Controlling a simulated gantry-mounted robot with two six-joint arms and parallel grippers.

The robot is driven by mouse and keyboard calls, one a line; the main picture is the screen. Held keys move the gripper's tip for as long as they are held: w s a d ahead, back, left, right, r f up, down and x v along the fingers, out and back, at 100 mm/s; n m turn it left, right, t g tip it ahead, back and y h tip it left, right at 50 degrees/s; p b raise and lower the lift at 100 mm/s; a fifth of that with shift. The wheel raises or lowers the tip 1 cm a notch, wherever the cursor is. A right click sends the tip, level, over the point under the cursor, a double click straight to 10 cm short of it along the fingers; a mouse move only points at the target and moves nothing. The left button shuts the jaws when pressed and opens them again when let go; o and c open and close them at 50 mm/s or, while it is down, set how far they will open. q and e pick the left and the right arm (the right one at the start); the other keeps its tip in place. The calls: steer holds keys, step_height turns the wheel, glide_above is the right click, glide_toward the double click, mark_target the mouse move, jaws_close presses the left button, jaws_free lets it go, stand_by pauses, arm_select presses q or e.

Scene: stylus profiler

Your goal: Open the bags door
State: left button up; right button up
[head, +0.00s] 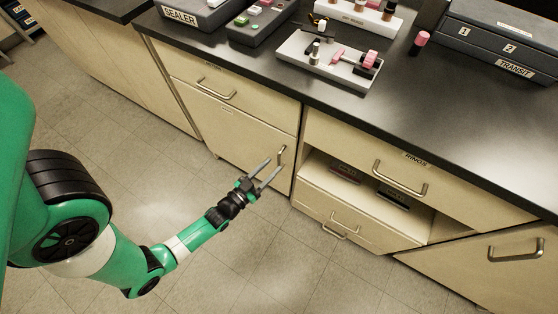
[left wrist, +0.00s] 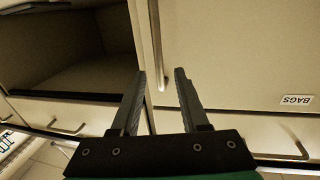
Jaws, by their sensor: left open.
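The bags door (head: 235,138) is a cream cabinet front under the left drawer, and it looks shut. Its upright metal handle (head: 282,155) sits near the door's right edge. In the left wrist view the door (left wrist: 235,60) appears upside down with a BAGS label (left wrist: 296,100), and its handle (left wrist: 157,45) shows beyond and between the fingertips. My left gripper (head: 274,164) is open and empty, its fingers pointing at the handle. It also shows in the left wrist view (left wrist: 160,76). Whether a finger touches the handle I cannot tell. My right gripper is out of view.
A drawer (head: 200,90) lies above the door. Right of it are the rings drawer (head: 440,182), an open shelf (head: 318,166) with dark boxes, and a lower drawer (head: 350,228). The dark counter (head: 420,120) overhangs above. The floor (head: 250,260) in front is clear.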

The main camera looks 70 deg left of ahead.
mark_target(279, 160)
arm_select(q)
steer(key=b+x, duration=0.1)
steer(key=x, duration=0.3)
steer(key=shift+w+a, duration=0.1)
steer(key=shift+w, duration=0.2)
steer(key=shift+c, duration=0.3)
jaws_close()
stand_by(0.9)
